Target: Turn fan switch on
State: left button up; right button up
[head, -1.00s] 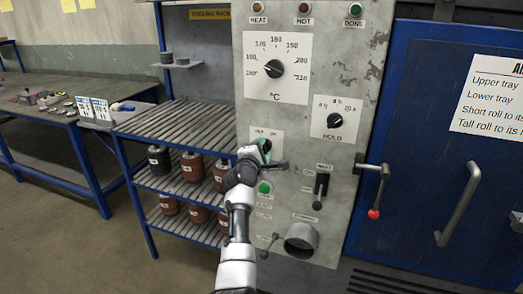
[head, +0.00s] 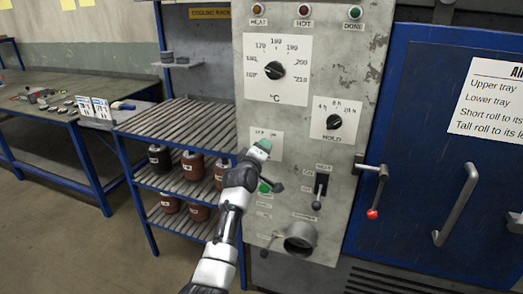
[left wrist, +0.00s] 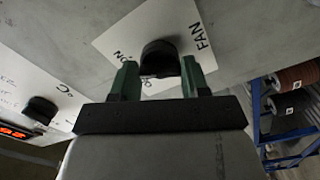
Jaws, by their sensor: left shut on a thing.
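The fan switch is a black rotary knob (left wrist: 158,58) on a white plate marked FAN in the left wrist view, with an ON mark beside it. My left gripper (left wrist: 158,78) has its two green fingers on either side of the knob and is shut on it. In the head view my left gripper (head: 262,147) is at the fan plate (head: 276,143) on the grey control panel (head: 345,75), and it hides the knob. I cannot tell which mark the knob points to. My right gripper is not in view.
Above are a temperature dial (head: 274,70) and a HOLD dial (head: 333,122). A green button (head: 264,187), a black lever switch (head: 320,190) and a round pipe opening (head: 300,238) are below. A red-tipped handle (head: 372,213) sticks out at right. A slatted rack (head: 180,125) stands left.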

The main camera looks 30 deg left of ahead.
pick_arm(q)
jog(key=shift+r+m, duration=0.1)
jog(key=shift+m, duration=0.5)
jog(key=o, duration=0.9)
jog(key=shift+w, duration=0.1)
jog(key=b+v, duration=0.1)
jog(key=v, duration=1)
jog(key=shift+a, duration=0.1)
